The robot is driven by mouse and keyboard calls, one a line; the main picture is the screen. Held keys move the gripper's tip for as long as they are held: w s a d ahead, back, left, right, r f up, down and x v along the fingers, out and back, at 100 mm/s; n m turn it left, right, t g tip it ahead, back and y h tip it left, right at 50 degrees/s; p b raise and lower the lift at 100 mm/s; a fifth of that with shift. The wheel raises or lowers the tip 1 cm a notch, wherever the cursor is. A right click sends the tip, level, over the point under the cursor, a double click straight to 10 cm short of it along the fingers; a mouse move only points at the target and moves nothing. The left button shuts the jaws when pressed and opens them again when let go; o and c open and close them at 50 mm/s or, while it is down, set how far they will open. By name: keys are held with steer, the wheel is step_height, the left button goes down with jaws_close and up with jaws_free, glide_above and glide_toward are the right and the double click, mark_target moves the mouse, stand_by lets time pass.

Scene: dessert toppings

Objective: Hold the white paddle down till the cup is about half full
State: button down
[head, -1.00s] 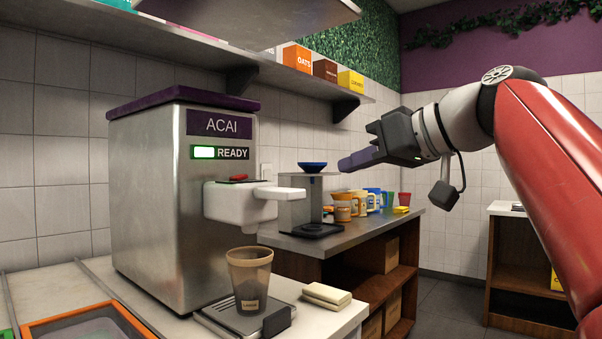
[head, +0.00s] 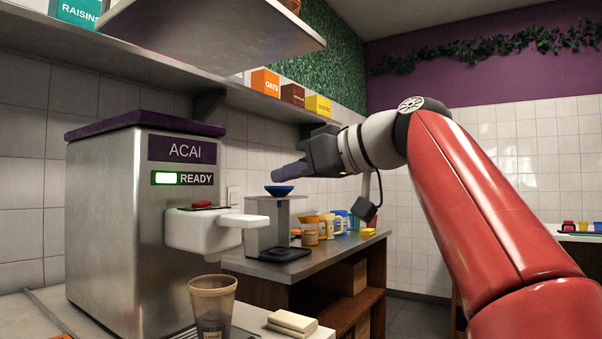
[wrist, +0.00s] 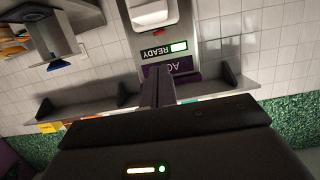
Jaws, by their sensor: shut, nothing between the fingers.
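The acai machine (head: 120,235) stands at the left with a green READY light. Its white paddle (head: 243,221) sticks out to the right from the white dispensing head (head: 195,231). The translucent brown cup (head: 212,303) stands upright below the head, its base cut off by the frame edge; I see no clear fill in it. My gripper (head: 280,175) is shut and empty, up and to the right of the paddle and apart from it. In the wrist view the machine appears upside down beyond my fingers (wrist: 158,82), with the white head (wrist: 152,14) at the top.
A shelf (head: 150,75) with topping boxes runs above the machine. Cream sponges or blocks (head: 292,322) lie right of the cup.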

mark_target(242, 221)
steer(key=w+a+f+b, duration=0.1)
steer(key=w+a+f, duration=0.2)
steer(key=a+f, duration=0.1)
steer(key=shift+f+b, duration=0.3)
steer(key=shift+f, duration=0.4)
steer(key=shift+w+f+b, duration=0.1)
steer(key=shift+f+b, duration=0.05)
steer(key=shift+b, duration=0.15)
steer(key=shift+f+b, duration=0.15)
steer(key=shift+b, duration=0.65)
